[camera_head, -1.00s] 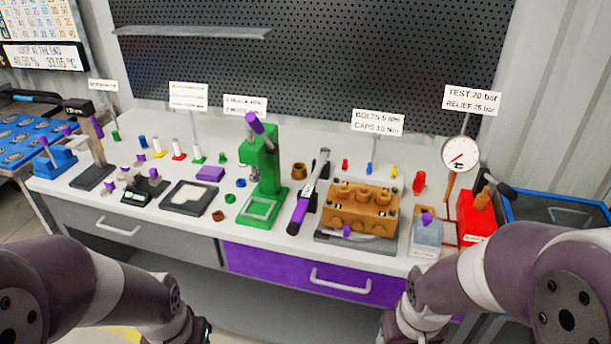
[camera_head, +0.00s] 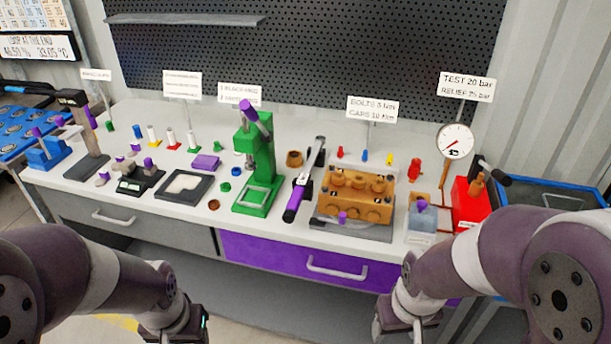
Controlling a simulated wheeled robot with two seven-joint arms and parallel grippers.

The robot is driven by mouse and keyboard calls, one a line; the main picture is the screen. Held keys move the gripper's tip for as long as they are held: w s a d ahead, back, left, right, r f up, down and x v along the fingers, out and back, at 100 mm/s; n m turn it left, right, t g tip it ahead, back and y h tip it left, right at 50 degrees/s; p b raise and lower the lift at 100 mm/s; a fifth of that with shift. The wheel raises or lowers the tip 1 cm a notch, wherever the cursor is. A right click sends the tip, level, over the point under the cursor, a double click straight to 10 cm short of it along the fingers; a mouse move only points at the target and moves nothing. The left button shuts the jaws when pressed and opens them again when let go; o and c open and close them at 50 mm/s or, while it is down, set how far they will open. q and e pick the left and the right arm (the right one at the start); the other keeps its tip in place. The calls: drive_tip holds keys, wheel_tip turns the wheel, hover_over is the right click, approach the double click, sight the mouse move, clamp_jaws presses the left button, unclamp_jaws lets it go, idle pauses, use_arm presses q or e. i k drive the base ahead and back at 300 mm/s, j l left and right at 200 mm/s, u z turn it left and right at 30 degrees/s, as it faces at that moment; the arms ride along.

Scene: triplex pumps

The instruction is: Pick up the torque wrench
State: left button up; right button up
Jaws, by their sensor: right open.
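The torque wrench (camera_head: 303,185) lies on the white bench, between the green press and the orange pump block. It has a purple grip at the near end, a silver shaft and a dark head at the far end. My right gripper (camera_head: 393,335) is open at the bottom of the view, in front of the bench and below its top. It is well apart from the wrench, and its fingertips are mostly hidden. My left gripper (camera_head: 183,335) is at the bottom left, also away from the wrench. Its fingers are cut off by the frame edge.
The green press (camera_head: 255,165) stands close left of the wrench. The orange pump block (camera_head: 352,193) is close right. A pressure gauge (camera_head: 455,141) and a red box (camera_head: 469,203) stand farther right. A purple drawer (camera_head: 270,252) is below the bench edge.

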sight(303, 182)
drive_tip(key=i+l, duration=0.15)
drive_tip(key=i, duration=0.2)
drive_tip(key=i+l+z, duration=0.1)
drive_tip(key=i, duration=0.3)
drive_tip(key=k+l, duration=0.1)
drive_tip(key=k, duration=0.3)
drive_tip(key=j+z, duration=0.2)
drive_tip(key=z, duration=1.35)
drive_tip(key=i+j, duration=0.1)
drive_tip(key=j, duration=0.4)
drive_tip(key=i+j, duration=0.1)
drive_tip(key=j, duration=0.4)
drive_tip(key=i+j, duration=0.1)
drive_tip(key=j, duration=0.4)
